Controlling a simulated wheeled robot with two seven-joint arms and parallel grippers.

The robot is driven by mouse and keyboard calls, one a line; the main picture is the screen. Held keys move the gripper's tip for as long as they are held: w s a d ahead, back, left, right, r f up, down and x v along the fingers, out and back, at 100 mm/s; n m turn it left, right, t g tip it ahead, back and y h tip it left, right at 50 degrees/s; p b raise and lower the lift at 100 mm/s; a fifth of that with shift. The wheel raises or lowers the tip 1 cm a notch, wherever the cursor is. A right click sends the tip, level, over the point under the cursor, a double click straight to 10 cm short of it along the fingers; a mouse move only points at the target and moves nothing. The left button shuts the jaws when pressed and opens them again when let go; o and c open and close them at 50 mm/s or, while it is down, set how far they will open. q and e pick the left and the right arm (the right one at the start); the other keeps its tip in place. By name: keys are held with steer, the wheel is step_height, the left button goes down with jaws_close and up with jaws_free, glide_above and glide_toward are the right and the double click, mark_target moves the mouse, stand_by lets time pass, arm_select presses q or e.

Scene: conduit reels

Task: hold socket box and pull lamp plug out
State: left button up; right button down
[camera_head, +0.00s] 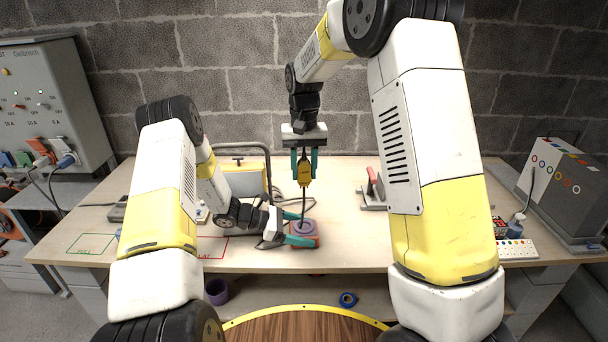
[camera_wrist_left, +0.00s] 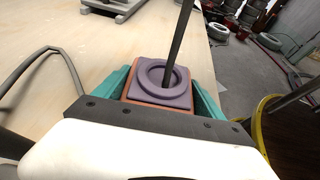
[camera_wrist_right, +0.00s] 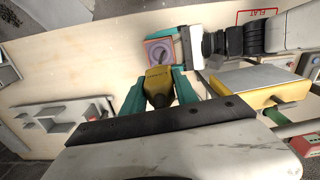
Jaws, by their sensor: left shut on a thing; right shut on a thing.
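The socket box (camera_head: 304,228) has a purple top with a round recess and an orange-red body. It stands upright near the table's front edge. My left gripper (camera_head: 301,229) is shut on its sides, one finger on each, as the left wrist view of the box (camera_wrist_left: 176,98) shows. My right gripper (camera_head: 305,172) points down and is shut on the yellow lamp plug (camera_head: 304,181), clear above the box. The plug also shows in the right wrist view (camera_wrist_right: 158,88). A dark, thin cord-like strip (camera_wrist_left: 178,45) runs between plug and recess; I cannot tell if its lower end touches the box.
A grey control cabinet (camera_head: 50,100) with plugs stands at the left. A grey bracket with a red part (camera_head: 372,190) lies right of the box. A grey case (camera_head: 562,190) and a white power strip (camera_head: 517,250) are at the far right. The table front-right of the box is clear.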

mark_target(304, 159)
steer(key=shift+r, duration=1.55)
arm_select(q)
steer(key=o, duration=1.6)
